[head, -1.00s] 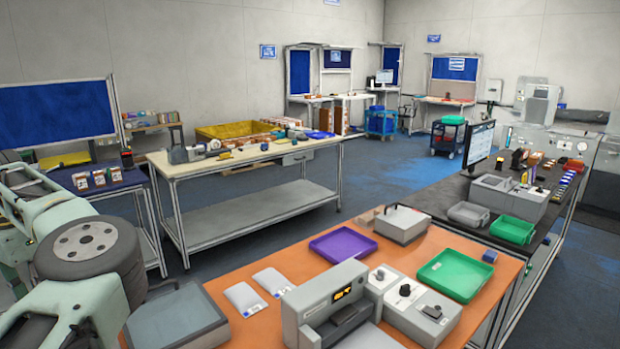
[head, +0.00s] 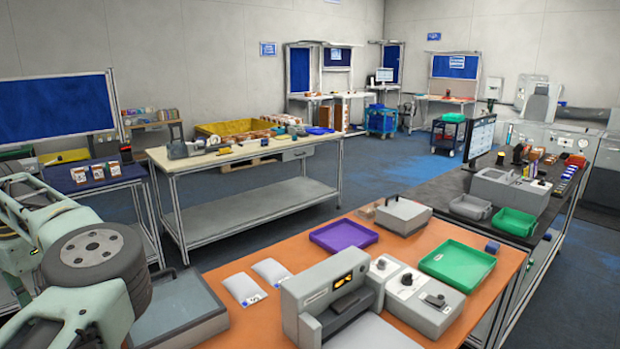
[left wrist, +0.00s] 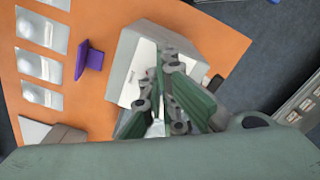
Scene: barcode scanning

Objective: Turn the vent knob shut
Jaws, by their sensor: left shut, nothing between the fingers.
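In the head view, a light grey box (head: 425,316) on the orange table carries a round dark knob (head: 407,280) and a wider dark knob (head: 436,300). A smaller knob (head: 380,265) sits on the pale unit beside it. I cannot tell which is the vent knob. In the left wrist view my left gripper (left wrist: 160,128) is shut and empty, over or in front of a grey box with a white top (left wrist: 138,75). Its fingers hide part of that box, and no knob shows clearly there. My right gripper is in neither view.
The orange table (head: 225,272) holds a grey device with a lit display (head: 305,300), white pouches (head: 243,288), a purple tray (head: 344,235) and a green tray (head: 457,265). A purple piece (left wrist: 90,60) lies left of the fingers in the wrist view.

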